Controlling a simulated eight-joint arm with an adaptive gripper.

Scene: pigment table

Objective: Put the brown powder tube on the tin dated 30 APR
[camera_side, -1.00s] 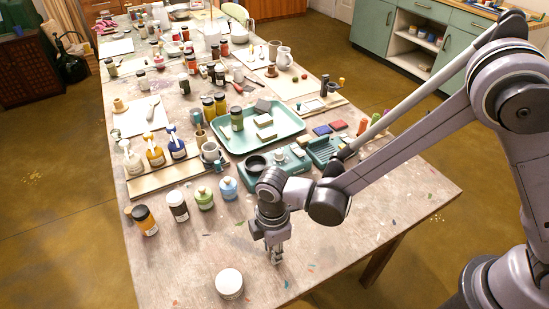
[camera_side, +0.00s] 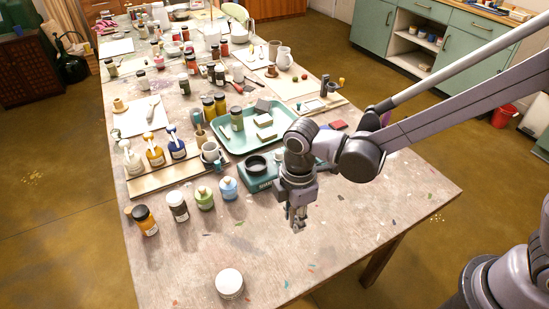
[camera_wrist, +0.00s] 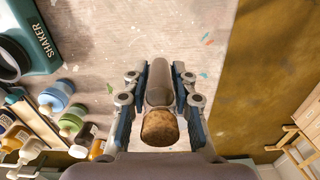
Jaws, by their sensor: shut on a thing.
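My gripper (camera_side: 297,222) hangs above the bare near part of the table and is shut on a corked tube. In the wrist view the tube (camera_wrist: 158,84) lies between the two blue-sided fingers (camera_wrist: 160,98), its cork (camera_wrist: 160,128) towards the camera. The tube looks grey-brown; its powder cannot be made out clearly. A round tin (camera_side: 229,282) with a white lid stands near the table's front edge, lower left of my gripper and apart from it. No date is readable on it. The tin does not show in the wrist view.
Several bottles, including a green one (camera_side: 204,197) and a blue one (camera_side: 228,187), stand left of my gripper. A teal tray (camera_side: 235,147) is farther back. The table around the tin is clear.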

